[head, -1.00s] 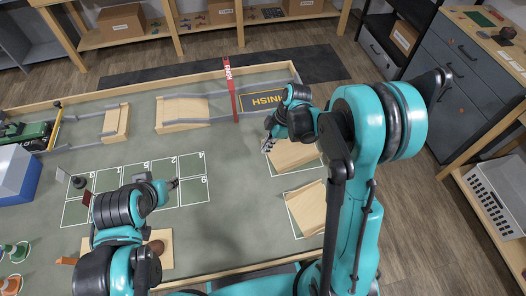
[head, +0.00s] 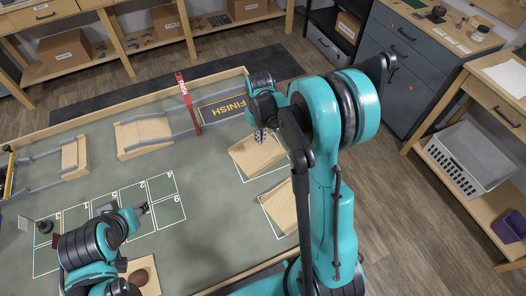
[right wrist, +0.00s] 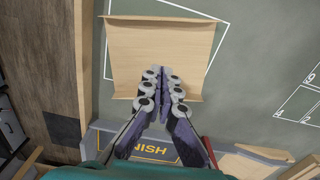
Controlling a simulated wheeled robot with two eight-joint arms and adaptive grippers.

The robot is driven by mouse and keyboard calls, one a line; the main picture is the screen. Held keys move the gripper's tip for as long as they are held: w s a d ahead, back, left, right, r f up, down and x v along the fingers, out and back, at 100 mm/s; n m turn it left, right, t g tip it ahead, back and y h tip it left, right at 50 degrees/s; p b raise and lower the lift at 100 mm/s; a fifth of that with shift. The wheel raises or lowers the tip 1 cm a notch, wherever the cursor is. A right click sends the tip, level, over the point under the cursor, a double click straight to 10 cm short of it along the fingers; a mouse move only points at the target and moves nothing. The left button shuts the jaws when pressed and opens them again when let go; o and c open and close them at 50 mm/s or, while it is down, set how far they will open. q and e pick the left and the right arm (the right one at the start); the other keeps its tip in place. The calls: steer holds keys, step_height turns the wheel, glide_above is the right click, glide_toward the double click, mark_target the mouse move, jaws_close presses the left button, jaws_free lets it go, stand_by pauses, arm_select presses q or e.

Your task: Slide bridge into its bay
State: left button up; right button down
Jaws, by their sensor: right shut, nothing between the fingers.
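A pale wooden piece (head: 252,160), probably the bridge, lies on the green mat near the FINISH sign, partly over a white outline (head: 243,178). In the right wrist view the piece (right wrist: 130,45) looks like a flat panel with flared ends, and the outline (right wrist: 225,50) runs past it. A second wooden piece (head: 282,210) lies in a nearby outline. My right gripper (head: 260,136) is shut and empty, with its fingertips (right wrist: 158,70) over the first piece; contact cannot be told. My left gripper (head: 144,208) is above the numbered squares, its jaws too small to judge.
A red finish post (head: 187,100) and the FINISH panel (head: 222,106) stand close to the right gripper. Grey rails with a wooden ramp (head: 143,136) and another block (head: 75,157) run along the back. A wooden border (head: 100,112) edges the mat. The mat's middle is clear.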

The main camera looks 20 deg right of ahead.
mark_target(264, 162)
step_height(264, 162, down, 10)
steer(key=b, duration=0.4)
steer(key=shift+f, duration=0.1)
steer(key=s, duration=0.2)
steer(key=shift+s+r+b, duration=0.25)
steer(key=shift+s+b, duration=0.1)
steer(key=shift+s, duration=0.05)
steer(key=shift+s+r, duration=0.1)
steer(key=shift+s, duration=0.5)
steer(key=shift+s+d, duration=0.1)
steer(key=shift+s, duration=0.8)
steer(key=shift+w, duration=0.1)
